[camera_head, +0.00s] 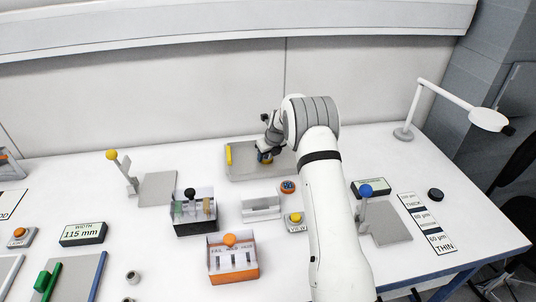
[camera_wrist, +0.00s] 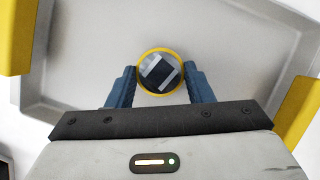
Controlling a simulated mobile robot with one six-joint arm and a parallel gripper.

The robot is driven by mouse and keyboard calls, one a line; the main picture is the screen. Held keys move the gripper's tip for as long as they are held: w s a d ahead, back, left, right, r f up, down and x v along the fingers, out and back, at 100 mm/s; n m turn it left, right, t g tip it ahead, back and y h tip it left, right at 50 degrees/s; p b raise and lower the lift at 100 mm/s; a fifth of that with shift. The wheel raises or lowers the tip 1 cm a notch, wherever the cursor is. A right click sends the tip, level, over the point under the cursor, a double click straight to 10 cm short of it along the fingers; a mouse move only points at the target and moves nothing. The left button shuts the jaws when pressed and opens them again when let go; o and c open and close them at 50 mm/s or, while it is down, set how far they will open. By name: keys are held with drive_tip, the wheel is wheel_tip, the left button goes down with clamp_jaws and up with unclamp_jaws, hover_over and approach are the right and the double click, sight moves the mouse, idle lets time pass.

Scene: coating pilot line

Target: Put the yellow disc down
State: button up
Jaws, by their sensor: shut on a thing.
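The yellow disc (camera_wrist: 147,92) shows in the wrist view as a round piece with a yellow rim and a dark and grey top. My gripper (camera_wrist: 159,90) is shut on it, with one blue finger at each side. The disc is over the grey tray (camera_wrist: 88,93); I cannot tell whether it touches the tray floor. In the head view my gripper (camera_head: 266,157) is low over the grey tray (camera_head: 242,174) at the back of the table. A small bit of yellow shows at the gripper there, and the rest is hidden by my wrist.
The tray has yellow handles (camera_head: 229,154). A blue-knobbed lever (camera_head: 365,191) stands right of my arm.

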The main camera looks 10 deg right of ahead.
drive_tip(key=o, duration=1.1)
drive_tip(key=shift+c, duration=0.2)
drive_tip(key=s+r+n+b, duration=0.1)
drive_tip(key=s+r+n, duration=0.3)
drive_tip(key=s+r, duration=0.45)
drive_tip(key=s+r+n+b, duration=0.1)
drive_tip(key=s+r+n, duration=0.3)
drive_tip(key=r, duration=0.7)
drive_tip(key=s+r+n+h, duration=0.1)
drive_tip(key=s+r+n, duration=0.2)
drive_tip(key=s+n, duration=2)
drive_tip(key=s, duration=1.4)
drive_tip(key=shift+n+g+h, duration=0.3)
drive_tip(key=shift+g+h, duration=0.1)
